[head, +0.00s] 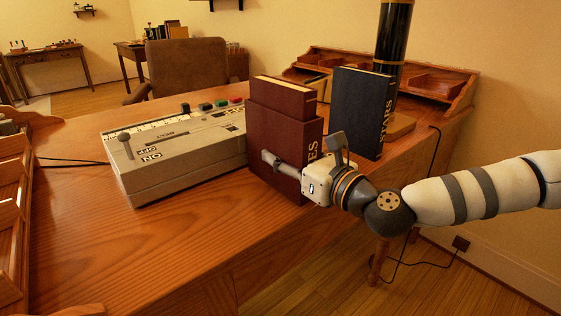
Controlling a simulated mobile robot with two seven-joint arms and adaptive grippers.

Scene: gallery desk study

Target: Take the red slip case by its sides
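The red slip case (272,130) stands upright on the desk, with a dark red book (285,98) showing out of its top. Gold letters run down its narrow right face, partly hidden by my gripper. My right gripper (302,146) is at that narrow face with its fingers spread. One finger lies across the front of the broad near face; the other stands to the right, past the far edge of the narrow face. A gap shows beside that right finger; whether the near finger touches the case I cannot tell. My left gripper is not in view.
A dark book (360,110) with gold lettering stands behind and right of the case. A beige switch console (180,150) is close on the left. A black column (393,40) stands behind. The wooden desk (150,240) is clear in front.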

